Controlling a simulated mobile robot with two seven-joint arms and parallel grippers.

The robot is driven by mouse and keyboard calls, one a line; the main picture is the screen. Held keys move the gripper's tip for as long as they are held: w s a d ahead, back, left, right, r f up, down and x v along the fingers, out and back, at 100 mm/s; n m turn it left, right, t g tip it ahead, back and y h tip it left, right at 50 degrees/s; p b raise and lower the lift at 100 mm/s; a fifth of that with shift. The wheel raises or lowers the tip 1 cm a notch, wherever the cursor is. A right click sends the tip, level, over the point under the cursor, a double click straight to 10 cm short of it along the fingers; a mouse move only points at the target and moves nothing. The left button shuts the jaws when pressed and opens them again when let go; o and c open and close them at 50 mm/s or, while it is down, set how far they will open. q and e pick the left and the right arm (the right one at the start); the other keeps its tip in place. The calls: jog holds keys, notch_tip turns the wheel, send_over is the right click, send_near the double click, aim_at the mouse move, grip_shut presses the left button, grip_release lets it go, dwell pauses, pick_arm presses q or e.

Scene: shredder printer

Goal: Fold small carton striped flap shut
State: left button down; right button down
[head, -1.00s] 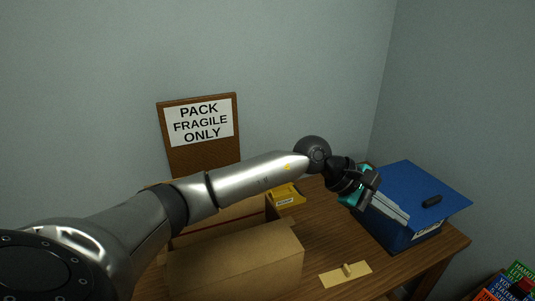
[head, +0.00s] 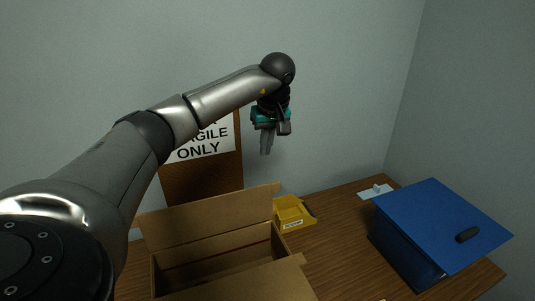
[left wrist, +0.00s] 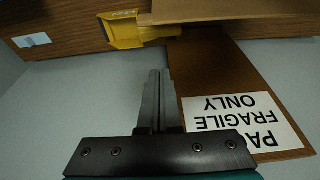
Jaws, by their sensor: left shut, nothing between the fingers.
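An open brown cardboard carton (head: 208,221) stands on the table at the lower left of the head view, with its flaps up or spread. No striped flap can be made out, and I cannot tell whether this is the small carton. A cardboard edge (left wrist: 235,10) shows at the top there. My right gripper is not in view.
A brown board (head: 205,185) with a "PACK FRAGILE ONLY" sign is at the wall. A yellow bin (head: 291,213) sits right of the carton. The table between is clear.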

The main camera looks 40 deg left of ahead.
pick_arm(q)
jog(key=x, duration=0.9)
jog(key=shift+s+d+r, duration=0.1)
jog(key=shift+s+d, duration=0.25)
jog(key=shift+d, duration=0.3)
jog(key=shift+s+d+r, duration=0.1)
jog(key=shift+s+d, duration=0.25)
jog(key=shift+d, duration=0.25)
jog(key=shift+s+d+r, duration=0.1)
jog(key=shift+s+d, duration=0.2)
jog(key=shift+d, duration=0.35)
